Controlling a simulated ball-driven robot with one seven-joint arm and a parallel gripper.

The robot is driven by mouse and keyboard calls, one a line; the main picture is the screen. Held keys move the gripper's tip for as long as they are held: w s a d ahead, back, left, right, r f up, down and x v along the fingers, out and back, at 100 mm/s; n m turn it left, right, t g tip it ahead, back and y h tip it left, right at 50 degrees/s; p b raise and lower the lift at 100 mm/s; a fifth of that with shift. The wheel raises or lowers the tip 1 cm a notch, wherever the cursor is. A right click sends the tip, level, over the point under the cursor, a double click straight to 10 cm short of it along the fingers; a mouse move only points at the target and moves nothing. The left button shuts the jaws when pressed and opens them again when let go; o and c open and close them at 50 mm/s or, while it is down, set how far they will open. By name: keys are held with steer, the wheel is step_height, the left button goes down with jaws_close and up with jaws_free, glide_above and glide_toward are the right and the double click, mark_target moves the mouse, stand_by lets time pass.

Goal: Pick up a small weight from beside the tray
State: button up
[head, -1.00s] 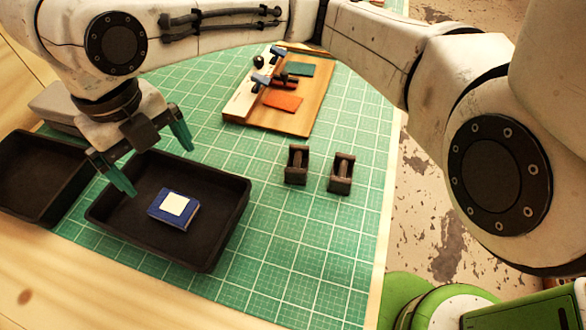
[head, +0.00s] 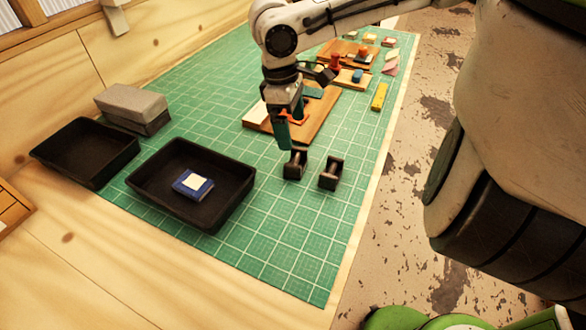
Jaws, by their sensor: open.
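Two small dark weights, shaped like short dumbbells, stand on the green mat to the right of the black tray (head: 228,185). The left weight (head: 295,166) is directly below my gripper (head: 291,133) in the picture. The right weight (head: 331,174) stands apart from it, nearer the mat's right edge. My gripper points down with its teal fingers open and nothing between them. Whether a fingertip touches the left weight cannot be told. The tray holds a blue box with a white label (head: 193,184).
A second, empty black tray (head: 85,150) and grey blocks (head: 132,105) are at the left. A wooden board (head: 318,122) with an orange piece lies just behind my gripper. Another board (head: 350,52) and a yellow bar (head: 379,96) are farther back. The front of the mat (head: 285,245) is clear.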

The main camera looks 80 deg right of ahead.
glide_above(296, 157)
steer(key=f, duration=0.5)
steer(key=shift+w+a+f, duration=0.1)
steer(key=shift+w+a, duration=0.05)
steer(key=shift+a, duration=0.1)
steer(key=shift+s+d+f, duration=0.1)
steer(key=shift+f, duration=1.25)
steer(key=shift+s+f, duration=0.1)
steer(key=shift+f, duration=1.25)
steer(key=c, duration=1.3)
steer(key=shift+c, duration=0.5)
steer(key=shift+r+p, duration=0.2)
steer(key=shift+p, duration=0.1)
